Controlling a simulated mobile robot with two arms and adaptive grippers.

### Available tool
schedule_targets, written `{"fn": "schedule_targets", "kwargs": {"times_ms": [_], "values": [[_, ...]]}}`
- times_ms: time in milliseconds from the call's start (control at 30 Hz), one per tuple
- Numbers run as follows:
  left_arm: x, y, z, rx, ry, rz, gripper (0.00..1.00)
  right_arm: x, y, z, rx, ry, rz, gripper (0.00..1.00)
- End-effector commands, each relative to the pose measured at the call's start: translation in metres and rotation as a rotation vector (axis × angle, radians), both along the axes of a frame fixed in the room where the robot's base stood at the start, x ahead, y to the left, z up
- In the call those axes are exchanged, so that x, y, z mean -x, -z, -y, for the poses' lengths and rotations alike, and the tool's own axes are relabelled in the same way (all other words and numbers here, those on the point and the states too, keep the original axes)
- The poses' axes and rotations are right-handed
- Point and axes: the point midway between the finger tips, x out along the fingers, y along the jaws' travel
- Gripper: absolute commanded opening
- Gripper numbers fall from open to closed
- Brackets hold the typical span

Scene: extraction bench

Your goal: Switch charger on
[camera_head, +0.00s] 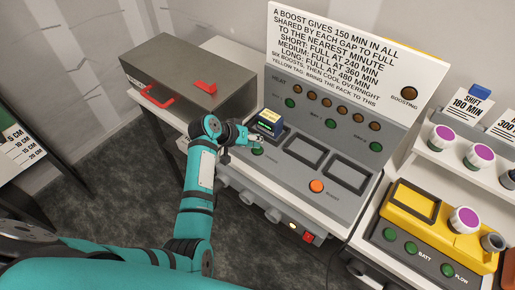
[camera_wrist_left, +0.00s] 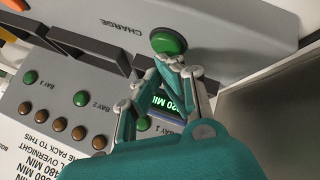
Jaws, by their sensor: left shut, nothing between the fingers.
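The charger (camera_head: 300,205) is a grey console with a sloped front and a tall instruction board (camera_head: 345,50). A green button (camera_head: 257,151) sits on its left part; in the left wrist view this button (camera_wrist_left: 168,41) is beside the word CHARGE. A battery pack (camera_head: 268,122) with a lit display stands in the left bay; its display, partly hidden by my fingers, also shows in the left wrist view. My left gripper (camera_head: 260,139) is shut and empty, its tips (camera_wrist_left: 174,63) right by the green button's edge. I cannot tell whether they touch it. My right gripper is out of view.
Two empty bays (camera_head: 305,150) are right of the pack, with an orange button (camera_head: 316,186) below. A red switch (camera_head: 308,237) is low on the front. A grey case (camera_head: 185,75) with red handles stands left. A yellow device (camera_head: 430,220) and purple-topped cylinders (camera_head: 478,155) stand right.

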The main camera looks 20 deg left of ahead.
Motion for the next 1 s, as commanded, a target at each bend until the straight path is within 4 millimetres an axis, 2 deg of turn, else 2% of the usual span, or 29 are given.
{"fn": "schedule_targets", "kwargs": {"times_ms": [1000], "values": [[0.0001,0.0086,-0.0001,0.000,0.000,0.000,0.00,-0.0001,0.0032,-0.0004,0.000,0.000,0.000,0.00]]}}
